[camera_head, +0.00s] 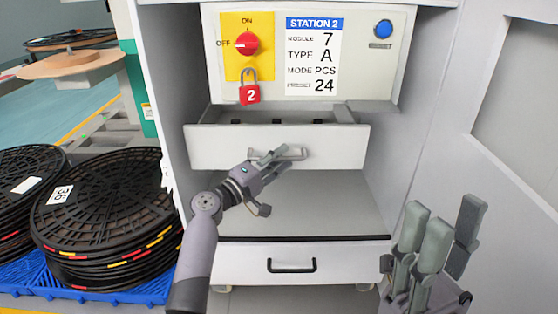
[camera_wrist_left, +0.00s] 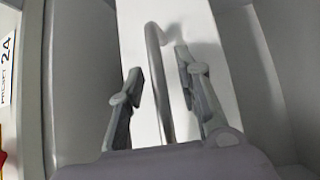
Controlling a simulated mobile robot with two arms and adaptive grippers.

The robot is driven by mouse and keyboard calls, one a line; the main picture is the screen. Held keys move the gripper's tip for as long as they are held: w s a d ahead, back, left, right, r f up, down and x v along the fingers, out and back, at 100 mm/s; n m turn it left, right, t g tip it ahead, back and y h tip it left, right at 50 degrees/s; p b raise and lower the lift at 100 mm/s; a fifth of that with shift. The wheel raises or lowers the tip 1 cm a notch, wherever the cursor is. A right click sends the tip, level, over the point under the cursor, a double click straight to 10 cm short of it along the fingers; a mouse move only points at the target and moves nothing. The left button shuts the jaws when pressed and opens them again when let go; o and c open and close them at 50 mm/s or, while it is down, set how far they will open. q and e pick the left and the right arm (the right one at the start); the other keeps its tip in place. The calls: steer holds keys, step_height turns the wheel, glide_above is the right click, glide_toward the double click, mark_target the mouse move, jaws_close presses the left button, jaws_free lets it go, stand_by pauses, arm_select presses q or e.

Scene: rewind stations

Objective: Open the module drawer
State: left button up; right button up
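The upper drawer (camera_head: 340,147) under the Station 2 panel has a white front and stands partly out, with its open top and some dark parts inside showing. Its grey bar handle (camera_head: 292,153) is on the front. My left gripper (camera_head: 270,160) is at this handle. In the left wrist view, the handle (camera_wrist_left: 160,85) runs between the two fingers of my left gripper (camera_wrist_left: 160,78), with a visible gap on each side. The fingers are open around it. My right gripper (camera_head: 438,225) is at the lower right, fingers apart and empty, away from the drawer.
A lower drawer (camera_head: 340,265) with a black handle is shut below. The panel (camera_head: 360,70) above carries a red switch (camera_head: 246,44), a red padlock (camera_head: 250,94) and a blue button (camera_head: 383,28). Black reels (camera_head: 105,205) are stacked at left. A cabinet door (camera_head: 500,150) stands at right.

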arm_select(q)
jaws_close()
stand_by(0.3)
stand_by(0.6)
